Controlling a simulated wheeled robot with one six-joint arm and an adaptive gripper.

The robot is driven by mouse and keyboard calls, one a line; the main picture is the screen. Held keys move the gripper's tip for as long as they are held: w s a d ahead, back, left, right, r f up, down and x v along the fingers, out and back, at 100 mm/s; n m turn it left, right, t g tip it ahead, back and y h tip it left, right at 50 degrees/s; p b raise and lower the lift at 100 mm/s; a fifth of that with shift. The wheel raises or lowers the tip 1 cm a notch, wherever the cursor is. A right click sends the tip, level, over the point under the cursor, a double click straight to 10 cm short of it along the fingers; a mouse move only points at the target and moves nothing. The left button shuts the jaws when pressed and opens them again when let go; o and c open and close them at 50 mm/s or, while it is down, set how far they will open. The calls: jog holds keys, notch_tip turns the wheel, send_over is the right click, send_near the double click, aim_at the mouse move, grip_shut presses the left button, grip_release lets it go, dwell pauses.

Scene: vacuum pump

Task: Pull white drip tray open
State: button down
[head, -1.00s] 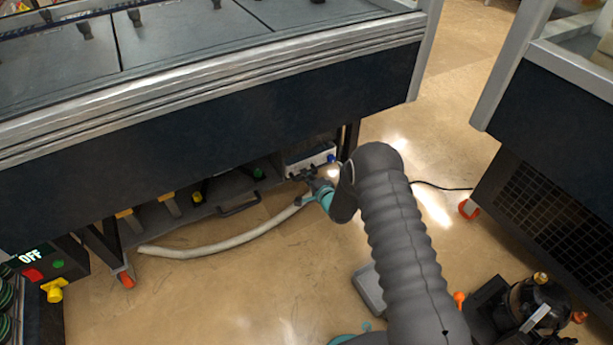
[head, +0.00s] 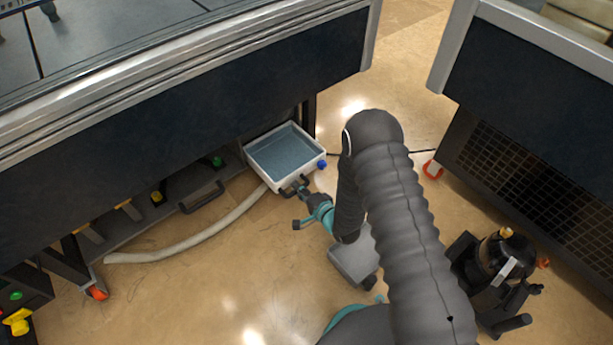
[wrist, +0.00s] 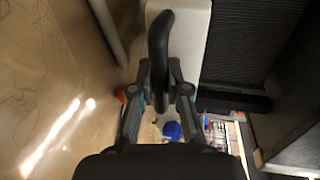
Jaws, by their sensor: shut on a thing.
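The white drip tray (head: 318,156) sticks out from under the dark cabinet in the head view, with grey-blue water-like contents inside. Its black handle is on the front face, with a blue knob (head: 322,165) at the right corner. My gripper (head: 297,190) is at the handle. In the wrist view, the black handle (wrist: 159,45) runs between the two fingers of my gripper (wrist: 160,80), which are shut on it. The white front of the tray (wrist: 190,45) lies behind the handle, and the blue knob also shows below (wrist: 172,130).
A pale hose (head: 190,244) lies on the floor left of the tray. A dark shelf handle (head: 203,198) is beside it. A black pump-like unit (head: 500,265) stands at the right. A grey box (head: 355,258) is near my arm. Open floor lies in front.

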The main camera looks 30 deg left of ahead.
jog(key=shift+d, duration=0.35)
jog(key=c, duration=1.1)
grip_release()
jog(key=shift+c, duration=0.2)
jog(key=shift+s, duration=0.1)
jog(key=v, duration=1.2)
